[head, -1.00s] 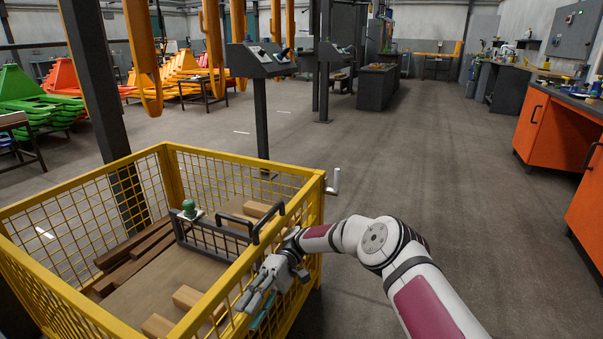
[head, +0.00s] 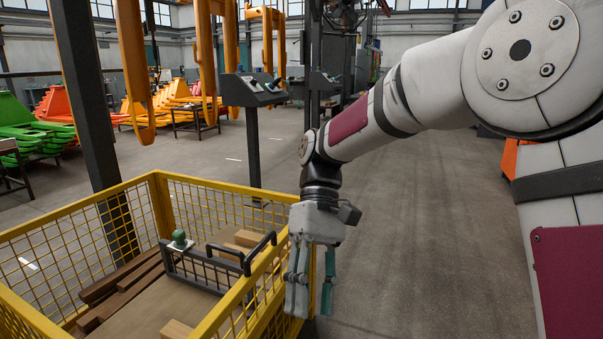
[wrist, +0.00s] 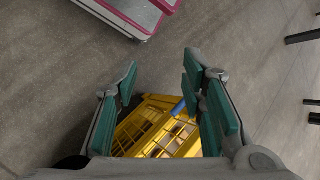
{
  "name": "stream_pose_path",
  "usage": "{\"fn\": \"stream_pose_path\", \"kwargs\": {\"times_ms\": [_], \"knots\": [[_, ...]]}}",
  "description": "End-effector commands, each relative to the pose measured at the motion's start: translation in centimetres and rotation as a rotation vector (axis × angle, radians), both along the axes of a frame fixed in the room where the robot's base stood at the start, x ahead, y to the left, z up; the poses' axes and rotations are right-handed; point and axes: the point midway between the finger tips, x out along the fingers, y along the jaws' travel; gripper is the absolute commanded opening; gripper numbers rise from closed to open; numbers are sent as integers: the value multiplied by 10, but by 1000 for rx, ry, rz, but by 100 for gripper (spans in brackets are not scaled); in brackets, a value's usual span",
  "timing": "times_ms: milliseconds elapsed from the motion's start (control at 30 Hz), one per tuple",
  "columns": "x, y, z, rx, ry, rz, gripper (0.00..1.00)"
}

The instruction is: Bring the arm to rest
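My gripper (head: 313,298) hangs with its fingers pointing down, in front of the right side of the yellow mesh crate (head: 228,306) in the head view. In the wrist view its green-padded fingers (wrist: 160,82) are spread apart with nothing held between them. Part of the yellow crate shows beyond the fingers in the wrist view (wrist: 150,130). My arm reaches across the upper right of the head view, its elbow large and close to the camera.
The crate holds a dark wire basket (head: 192,270), a green-knobbed object (head: 179,238), dark wooden bars (head: 115,298) and pale blocks. A console on a post (head: 252,92) stands behind it. A dark pillar (head: 85,110) rises at left. Open floor lies right of the crate.

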Motion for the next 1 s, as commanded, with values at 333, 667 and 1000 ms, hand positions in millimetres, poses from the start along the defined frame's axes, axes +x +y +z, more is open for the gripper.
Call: {"fn": "stream_pose_path", "kwargs": {"times_ms": [333,667,1000], "knots": [[-71,-70,48,-186,-245,-173,37],[-150,-127,58,-288,-453,-375,37],[-213,-162,37,-314,-602,-545,37]]}}
